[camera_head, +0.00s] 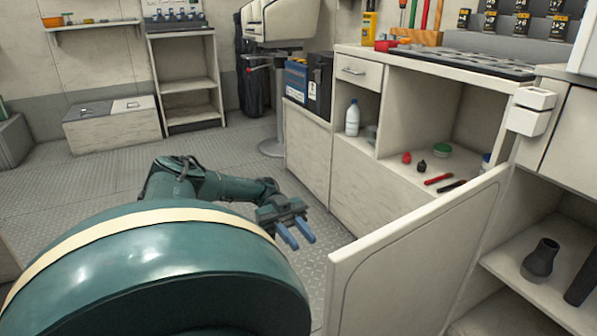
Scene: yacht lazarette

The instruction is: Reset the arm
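My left arm (212,184) is dark green and reaches out low over the floor, left of the cabinets. My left gripper (297,234) has two blue fingers that stand apart with a gap between them. Nothing shows between them. It is in the free space left of the open cabinet door (413,262). My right arm and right gripper do not show in the head view.
The open door juts toward me, close to the right of my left gripper. The cabinet holds a white bottle (352,118), a green-lidded jar (442,149) and small red and black items. A pedestal (271,148) stands behind. The grey patterned floor (60,188) is clear at left.

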